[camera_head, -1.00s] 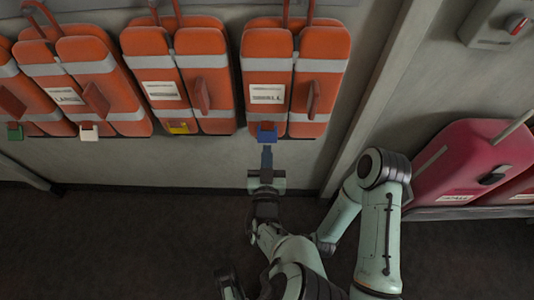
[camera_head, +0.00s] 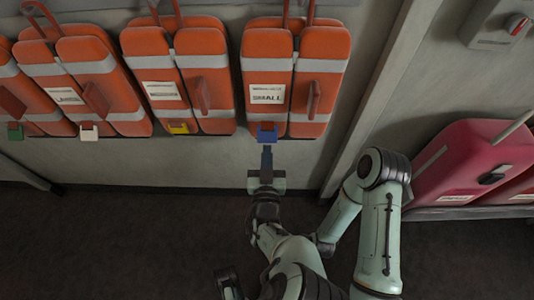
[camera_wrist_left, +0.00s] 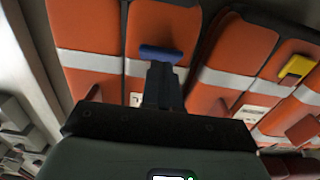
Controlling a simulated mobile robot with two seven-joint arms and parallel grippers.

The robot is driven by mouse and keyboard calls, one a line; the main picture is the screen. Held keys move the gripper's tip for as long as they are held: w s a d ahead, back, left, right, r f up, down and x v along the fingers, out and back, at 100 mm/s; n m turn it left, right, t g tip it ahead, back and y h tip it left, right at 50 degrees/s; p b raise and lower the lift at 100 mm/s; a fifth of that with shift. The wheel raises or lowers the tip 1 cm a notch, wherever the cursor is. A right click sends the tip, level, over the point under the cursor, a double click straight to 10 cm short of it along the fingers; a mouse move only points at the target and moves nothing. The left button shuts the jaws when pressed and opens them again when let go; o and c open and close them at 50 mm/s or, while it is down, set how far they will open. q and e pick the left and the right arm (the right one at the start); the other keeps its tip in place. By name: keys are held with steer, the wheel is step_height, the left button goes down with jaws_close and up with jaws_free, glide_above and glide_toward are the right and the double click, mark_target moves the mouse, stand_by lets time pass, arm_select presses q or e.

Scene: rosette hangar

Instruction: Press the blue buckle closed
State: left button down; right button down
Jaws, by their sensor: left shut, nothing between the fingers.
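The blue buckle (camera_head: 267,134) sits at the bottom edge of the orange life vest (camera_head: 268,68) with a white "SMALL" label. My left gripper (camera_head: 266,150) is just below the buckle, shut and empty, its fingertips pointing up at it. In the left wrist view the blue buckle (camera_wrist_left: 160,54) shows just beyond the shut fingertips (camera_wrist_left: 162,68). I cannot tell whether the tips touch it, or whether the buckle is fully closed. My right gripper is not clearly seen.
Other orange vests hang to the left, with a yellow buckle (camera_head: 178,128), a white buckle (camera_head: 89,132) and a green buckle (camera_head: 15,132). A pink case (camera_head: 462,160) stands on a shelf at right. A switch box (camera_head: 497,24) is on the wall above. Dark floor is open below.

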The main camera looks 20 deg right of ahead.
mark_target(268, 139)
arm_select(q)
steer(key=shift+x, duration=1.65)
steer(key=shift+w, duration=0.15)
steer(key=shift+f, duration=0.1)
steer(key=shift+f+b, duration=0.35)
steer(key=shift+b, duration=0.05)
steer(key=shift+w+d, duration=0.2)
steer(key=shift+w, duration=0.2)
stand_by(0.5)
steer(key=shift+f, duration=0.15)
steer(key=shift+w+d, duration=0.15)
steer(key=shift+w, duration=0.3)
stand_by(0.5)
steer(key=shift+f, duration=0.15)
